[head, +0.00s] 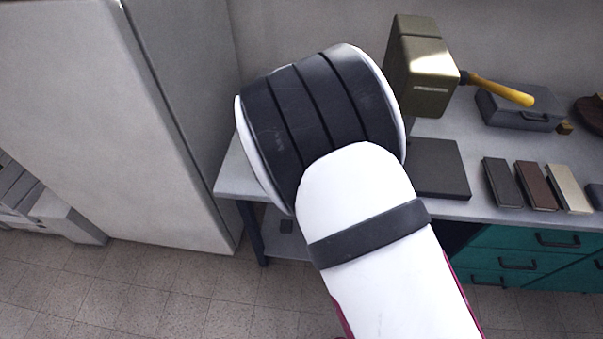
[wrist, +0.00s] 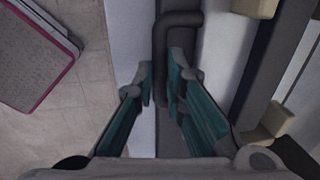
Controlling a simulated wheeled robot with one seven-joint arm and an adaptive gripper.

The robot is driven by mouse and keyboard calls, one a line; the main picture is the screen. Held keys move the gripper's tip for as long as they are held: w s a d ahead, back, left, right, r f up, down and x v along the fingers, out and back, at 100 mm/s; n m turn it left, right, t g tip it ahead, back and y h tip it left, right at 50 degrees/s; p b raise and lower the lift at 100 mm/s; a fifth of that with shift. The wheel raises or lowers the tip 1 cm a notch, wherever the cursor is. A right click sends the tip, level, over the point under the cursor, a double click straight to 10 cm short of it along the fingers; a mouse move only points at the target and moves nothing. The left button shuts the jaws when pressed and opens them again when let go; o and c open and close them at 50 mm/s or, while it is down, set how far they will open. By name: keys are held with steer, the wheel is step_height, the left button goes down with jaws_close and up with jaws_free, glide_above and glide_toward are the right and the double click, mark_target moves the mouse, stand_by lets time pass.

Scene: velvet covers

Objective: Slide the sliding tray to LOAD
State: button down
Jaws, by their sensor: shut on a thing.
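In the wrist view, my gripper (wrist: 162,75) has its two teal-padded fingers closed around a dark bent bar handle (wrist: 180,18). The handle runs between the fingertips and turns right at its upper end. The handle appears to belong to the sliding tray, but I cannot make out the tray's full outline. In the head view, my own arm covers the gripper, the handle and whatever lies behind them. No LOAD mark can be read in either view.
A tall white cabinet (head: 95,120) stands left; floor is open in front.

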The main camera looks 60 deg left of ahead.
steer(key=c, duration=1.7)
jaws_free()
steer(key=shift+s+a, duration=0.2)
steer(key=shift+s, duration=0.15)
steer(key=shift+o, duration=0.2)
steer(key=shift+w, duration=0.15)
steer(key=shift+r, duration=0.45)
step_height(320, 180, up, 11)
steer(key=s+d, duration=0.1)
steer(key=shift+s+d, duration=0.2)
steer(key=shift+d, duration=0.2)
steer(key=shift+f, duration=0.1)
